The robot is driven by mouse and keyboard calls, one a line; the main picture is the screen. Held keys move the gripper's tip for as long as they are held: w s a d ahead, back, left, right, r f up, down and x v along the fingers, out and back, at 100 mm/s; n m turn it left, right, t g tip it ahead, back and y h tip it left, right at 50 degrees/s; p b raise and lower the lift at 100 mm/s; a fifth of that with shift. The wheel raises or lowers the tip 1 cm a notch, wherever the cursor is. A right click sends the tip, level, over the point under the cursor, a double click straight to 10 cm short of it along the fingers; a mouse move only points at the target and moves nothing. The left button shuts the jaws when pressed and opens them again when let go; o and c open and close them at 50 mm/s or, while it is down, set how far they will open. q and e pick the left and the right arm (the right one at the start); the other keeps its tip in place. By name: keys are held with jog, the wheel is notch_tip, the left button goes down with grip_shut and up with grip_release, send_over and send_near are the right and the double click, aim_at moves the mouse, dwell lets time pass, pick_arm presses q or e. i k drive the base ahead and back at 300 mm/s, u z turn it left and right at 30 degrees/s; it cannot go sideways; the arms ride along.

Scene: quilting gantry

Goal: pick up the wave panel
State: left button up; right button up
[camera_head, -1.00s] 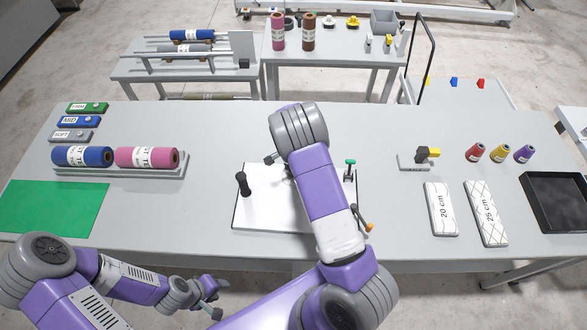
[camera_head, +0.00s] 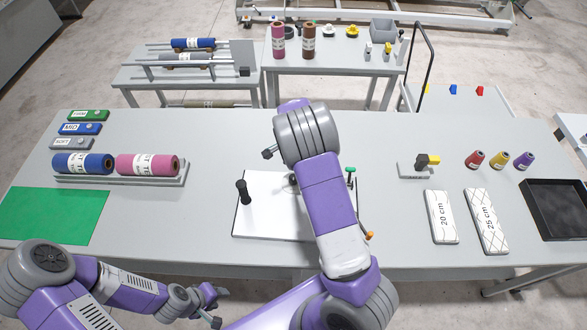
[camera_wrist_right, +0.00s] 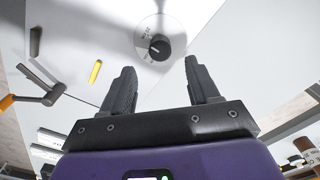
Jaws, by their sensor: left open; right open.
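The likely wave panel is the white 20 cm panel (camera_head: 443,217) with curved lines, lying flat on the right of the table. Beside it lies the 25 cm panel (camera_head: 487,222) with crossed lines. My left gripper (camera_head: 220,307) is open and empty at the table's front edge, far left of both panels. My right arm reaches over the white board (camera_head: 262,225) and hides part of it; its gripper is mostly hidden in the head view. In the right wrist view my right gripper (camera_wrist_right: 160,66) is open and empty, with a black dial knob (camera_wrist_right: 159,47) beyond its fingers.
A black tray (camera_head: 530,187) is at the right edge. Three thread cones (camera_head: 499,156) and a small grey device (camera_head: 414,170) stand behind the panels. Fabric rolls (camera_head: 148,164) and a green mat (camera_head: 50,217) lie left.

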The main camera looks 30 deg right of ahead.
aim_at(444, 229)
jog(key=k, duration=1)
